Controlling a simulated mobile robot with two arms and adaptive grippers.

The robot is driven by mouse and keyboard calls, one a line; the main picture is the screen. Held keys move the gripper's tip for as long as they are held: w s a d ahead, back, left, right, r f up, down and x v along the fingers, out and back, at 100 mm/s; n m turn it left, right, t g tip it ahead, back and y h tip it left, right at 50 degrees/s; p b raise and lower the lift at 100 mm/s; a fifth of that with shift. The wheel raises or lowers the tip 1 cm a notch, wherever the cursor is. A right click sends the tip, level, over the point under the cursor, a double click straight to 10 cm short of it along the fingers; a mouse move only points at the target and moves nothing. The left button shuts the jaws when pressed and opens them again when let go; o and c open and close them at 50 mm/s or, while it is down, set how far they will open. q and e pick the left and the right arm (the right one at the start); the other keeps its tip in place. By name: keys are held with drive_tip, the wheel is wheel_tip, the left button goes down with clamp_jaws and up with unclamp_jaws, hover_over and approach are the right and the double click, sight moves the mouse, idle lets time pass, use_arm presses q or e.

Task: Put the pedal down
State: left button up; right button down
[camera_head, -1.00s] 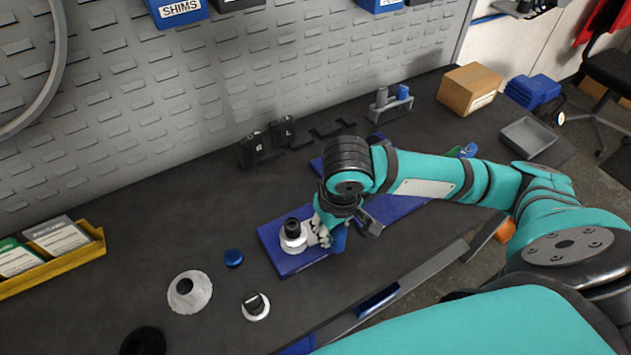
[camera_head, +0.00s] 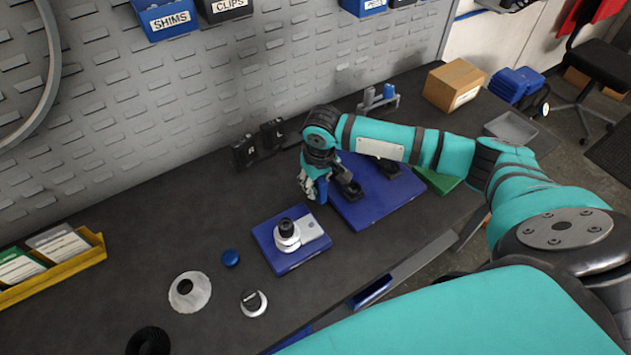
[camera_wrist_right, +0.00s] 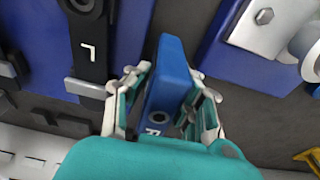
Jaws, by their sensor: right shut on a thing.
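My right gripper (camera_head: 314,191) is shut on a blue pedal (camera_head: 322,190), a flat block marked R. In the right wrist view, my right gripper (camera_wrist_right: 163,85) has a finger on each side of the pedal (camera_wrist_right: 168,85). The pedal hangs over dark bench between two blue mats; whether it touches the bench cannot be told. The larger blue mat (camera_head: 375,208) is to the right, with a black crank arm marked L (camera_wrist_right: 88,45) on it. The smaller blue mat (camera_head: 290,266) is nearer, bearing a silver-and-white part (camera_head: 287,236). My left gripper is not in view.
Black blocks (camera_head: 245,152) stand near the pegboard, behind the gripper. A cardboard box (camera_head: 453,86) stands at back right. The left middle of the bench is clear.

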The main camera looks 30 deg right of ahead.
drive_tip(key=shift+f, duration=0.15)
drive_tip(key=c, duration=1.1)
unclamp_jaws()
drive_tip(key=shift+c, duration=0.2)
